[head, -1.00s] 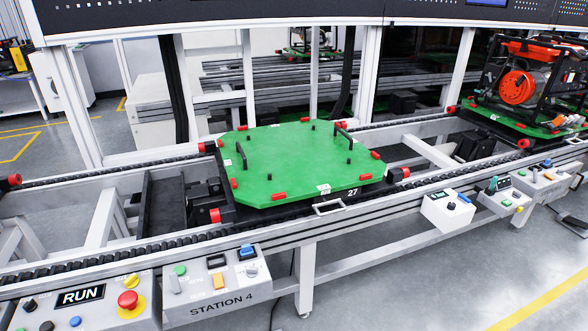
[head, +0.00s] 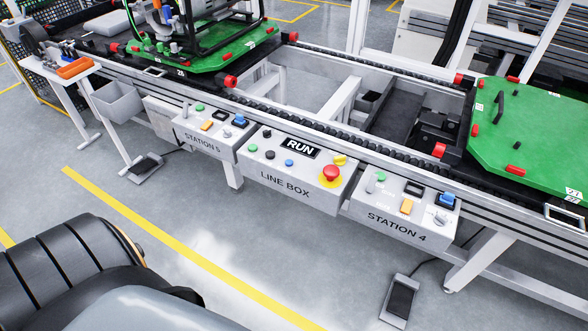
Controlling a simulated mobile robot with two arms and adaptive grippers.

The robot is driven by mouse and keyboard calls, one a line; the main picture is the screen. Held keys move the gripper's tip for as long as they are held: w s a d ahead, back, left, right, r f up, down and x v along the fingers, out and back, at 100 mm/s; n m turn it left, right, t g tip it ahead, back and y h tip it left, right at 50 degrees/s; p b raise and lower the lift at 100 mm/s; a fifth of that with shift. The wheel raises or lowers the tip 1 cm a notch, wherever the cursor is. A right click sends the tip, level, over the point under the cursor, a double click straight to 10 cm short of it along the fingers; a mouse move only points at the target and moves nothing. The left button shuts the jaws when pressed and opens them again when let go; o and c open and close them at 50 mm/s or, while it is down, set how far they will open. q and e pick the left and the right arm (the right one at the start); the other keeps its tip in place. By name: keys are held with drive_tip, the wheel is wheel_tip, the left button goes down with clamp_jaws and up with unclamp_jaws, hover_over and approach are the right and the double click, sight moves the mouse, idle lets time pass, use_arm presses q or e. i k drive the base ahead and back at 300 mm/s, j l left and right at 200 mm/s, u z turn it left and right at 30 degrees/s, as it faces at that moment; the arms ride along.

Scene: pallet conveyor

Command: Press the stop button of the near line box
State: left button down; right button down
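The line box (head: 296,188) is a light grey box labelled LINE BOX, mounted on the front of the conveyor in the middle of the head view. It has a dark display (head: 300,147) reading RUN. A red mushroom button (head: 331,173) on a yellow base is at its right end, beside a yellow control (head: 340,160). A green button (head: 253,131), a blue button (head: 289,163) and small black controls are on its left part. I cannot read which is labelled stop. Neither gripper is in view, and nothing covers the box's top.
The Station 5 box (head: 210,132) adjoins on the left, the Station 4 box (head: 402,215) on the right. A green pallet (head: 530,140) sits on the conveyor at right. Foot pedals (head: 401,298) are on the floor. The floor before the line box is open. My dark body part fills the lower left.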

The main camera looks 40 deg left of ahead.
sight(270, 154)
drive_tip(key=j+u, duration=0.1)
drive_tip(key=u, duration=0.3)
drive_tip(key=j+u, duration=0.1)
drive_tip(key=u, duration=0.3)
drive_tip(key=j+u, duration=0.1)
drive_tip(key=u, duration=0.3)
drive_tip(key=i+l, duration=0.05)
